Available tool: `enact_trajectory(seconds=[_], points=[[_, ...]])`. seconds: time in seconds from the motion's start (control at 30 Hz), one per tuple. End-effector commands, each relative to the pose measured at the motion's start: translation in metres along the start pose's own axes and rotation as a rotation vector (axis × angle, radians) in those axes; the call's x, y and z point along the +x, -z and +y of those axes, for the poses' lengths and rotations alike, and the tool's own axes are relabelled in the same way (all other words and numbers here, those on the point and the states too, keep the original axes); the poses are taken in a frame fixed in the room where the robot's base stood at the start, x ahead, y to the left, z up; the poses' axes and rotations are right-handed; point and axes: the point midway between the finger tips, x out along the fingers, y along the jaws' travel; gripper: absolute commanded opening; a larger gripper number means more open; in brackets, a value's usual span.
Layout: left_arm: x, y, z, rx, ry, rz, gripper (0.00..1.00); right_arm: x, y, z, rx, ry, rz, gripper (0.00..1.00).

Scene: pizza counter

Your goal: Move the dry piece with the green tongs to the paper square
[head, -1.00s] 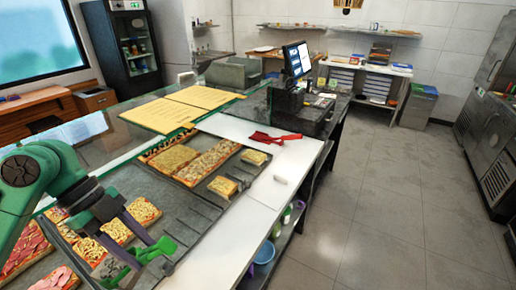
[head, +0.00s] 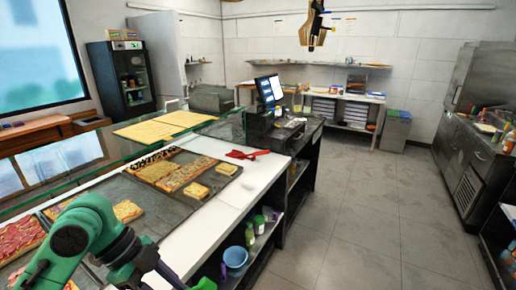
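My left arm comes in at the bottom left. Its gripper (head: 178,277) is partly cut off by the bottom edge, low over the near end of the counter. A bit of the green tongs (head: 205,284) shows at its fingertips; the rest is out of frame. I cannot tell which is the dry piece. My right gripper is not in view.
Red tongs (head: 245,155) lie on the white counter (head: 232,195), which is mostly clear. A glass guard (head: 105,168) runs along the left. A register screen (head: 269,91) stands at the far end. A blue bucket (head: 235,258) and bottles sit on the shelf below. The floor at right is open.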

Motion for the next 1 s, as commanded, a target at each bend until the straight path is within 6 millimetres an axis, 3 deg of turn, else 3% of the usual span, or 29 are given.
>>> enact_trajectory(seconds=[0.27,0.5,0.83,1.0], points=[[0.048,-0.020,-0.015,-0.298,0.177,0.012,0.00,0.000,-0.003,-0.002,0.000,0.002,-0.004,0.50],[0.076,-0.056,-0.019,-0.601,0.361,0.020,0.00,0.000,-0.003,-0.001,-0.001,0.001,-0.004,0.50],[0.097,-0.111,-0.002,-1.092,0.665,0.035,0.00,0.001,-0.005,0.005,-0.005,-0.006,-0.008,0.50],[0.112,-0.125,0.007,-1.301,0.797,0.044,0.00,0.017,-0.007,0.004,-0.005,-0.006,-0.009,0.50]])
